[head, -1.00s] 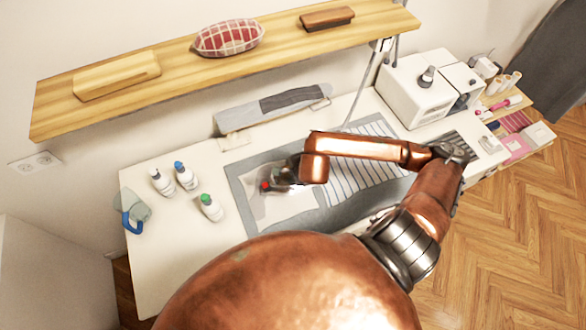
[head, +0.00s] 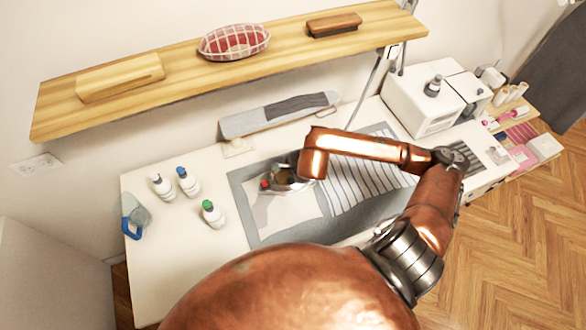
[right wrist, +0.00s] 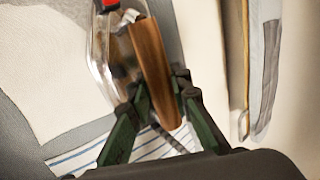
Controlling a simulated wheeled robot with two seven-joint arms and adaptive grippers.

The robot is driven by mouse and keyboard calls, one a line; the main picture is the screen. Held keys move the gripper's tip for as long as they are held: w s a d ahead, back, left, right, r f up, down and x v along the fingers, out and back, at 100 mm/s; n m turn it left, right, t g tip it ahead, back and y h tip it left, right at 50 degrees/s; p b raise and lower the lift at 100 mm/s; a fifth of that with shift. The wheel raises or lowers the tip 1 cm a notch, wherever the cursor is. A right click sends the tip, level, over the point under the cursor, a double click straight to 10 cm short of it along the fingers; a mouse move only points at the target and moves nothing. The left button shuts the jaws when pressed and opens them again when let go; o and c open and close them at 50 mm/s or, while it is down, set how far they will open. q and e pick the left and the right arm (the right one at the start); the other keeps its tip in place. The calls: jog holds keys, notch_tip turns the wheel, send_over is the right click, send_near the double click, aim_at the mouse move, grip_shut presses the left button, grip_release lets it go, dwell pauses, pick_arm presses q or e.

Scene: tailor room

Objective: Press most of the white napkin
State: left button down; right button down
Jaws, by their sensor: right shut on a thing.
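The white napkin (head: 285,212) lies on a grey mat (head: 268,238) on the table, with a pale beige patch at its left side. My right gripper (right wrist: 152,103) is shut on the handle of an iron (head: 283,179), over the napkin's back part. In the right wrist view the iron (right wrist: 112,65) has a clear body, a brown handle and a red part at the top. The napkin (right wrist: 48,65) shows left of it there. The iron's soleplate is hidden, so I cannot tell if it touches the cloth. My left gripper is out of view.
A striped cloth (head: 365,185) lies right of the napkin. Several bottles, one with a green cap (head: 212,214), stand left of the mat. A sleeve board (head: 280,113) is behind, below a wooden shelf (head: 215,72). A white machine (head: 425,100) stands at the back right.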

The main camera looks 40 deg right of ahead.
jog(key=shift+w+d+r+b, duration=0.1)
jog(key=shift+w+d+b, duration=0.1)
jog(key=shift+w+b, duration=0.45)
jog(key=shift+w+d+b, duration=0.15)
jog(key=shift+w+b, duration=0.05)
jog(key=shift+w, duration=0.7)
jog(key=shift+w+d+r+b, duration=0.1)
jog(key=shift+w+d+b, duration=0.1)
jog(key=shift+w+b, duration=0.45)
jog(key=shift+w, duration=0.15)
jog(key=shift+a, duration=0.1)
jog(key=w+a+b, duration=0.1)
jog(key=a+b, duration=0.1)
jog(key=a, duration=0.4)
jog(key=shift+w, duration=0.2)
jog(key=shift+a+f, duration=0.1)
jog(key=shift+a, duration=0.05)
jog(key=shift+s, duration=0.1)
dwell(0.5)
